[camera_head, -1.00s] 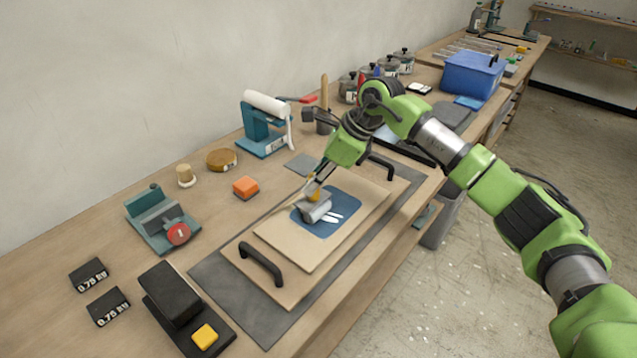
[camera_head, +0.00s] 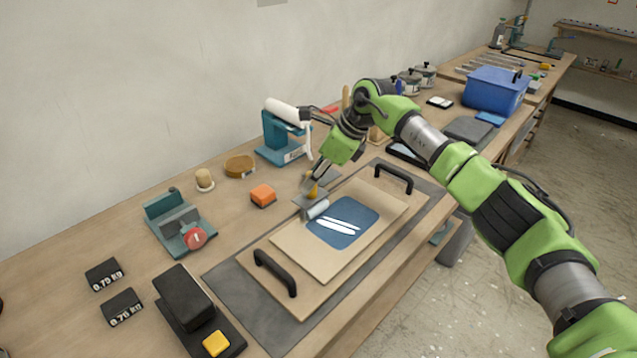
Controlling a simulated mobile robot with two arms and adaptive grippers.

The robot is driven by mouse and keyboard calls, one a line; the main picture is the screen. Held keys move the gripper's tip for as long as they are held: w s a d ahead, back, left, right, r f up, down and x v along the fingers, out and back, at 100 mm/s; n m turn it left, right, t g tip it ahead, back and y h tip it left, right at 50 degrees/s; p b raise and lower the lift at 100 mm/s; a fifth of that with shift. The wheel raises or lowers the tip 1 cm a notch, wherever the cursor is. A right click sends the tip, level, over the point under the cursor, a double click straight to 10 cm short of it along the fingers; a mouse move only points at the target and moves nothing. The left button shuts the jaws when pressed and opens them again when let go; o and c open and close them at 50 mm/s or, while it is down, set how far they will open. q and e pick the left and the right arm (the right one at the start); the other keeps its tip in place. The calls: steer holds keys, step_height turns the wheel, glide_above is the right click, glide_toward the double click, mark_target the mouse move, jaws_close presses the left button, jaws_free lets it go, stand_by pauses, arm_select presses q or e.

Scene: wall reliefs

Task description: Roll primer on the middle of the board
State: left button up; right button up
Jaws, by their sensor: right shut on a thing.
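The board (camera_head: 300,252) is a light wooden panel with a blue patch (camera_head: 364,216) on its middle, lying on a wooden carrier with two black handles. White streaks (camera_head: 338,226) show on the blue patch. My right gripper (camera_head: 311,188) is shut on the orange handle of a small roller (camera_head: 317,208). The roller's grey cylinder is at the left back edge of the blue patch; whether it touches the surface I cannot tell. My left gripper is not in view.
A grey mat (camera_head: 240,289) lies under the carrier. An orange block (camera_head: 263,195), a teal tool with a red dial (camera_head: 180,222), a black press (camera_head: 186,300) and weights (camera_head: 122,307) stand to the left. A paper-roll stand (camera_head: 284,132) is behind. A blue bin (camera_head: 495,91) stands farther back.

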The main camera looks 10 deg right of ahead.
steer(key=shift+w+a, duration=0.15)
steer(key=shift+r, duration=0.1)
steer(key=shift+r+p, duration=1.5)
steer(key=shift+r, duration=1.05)
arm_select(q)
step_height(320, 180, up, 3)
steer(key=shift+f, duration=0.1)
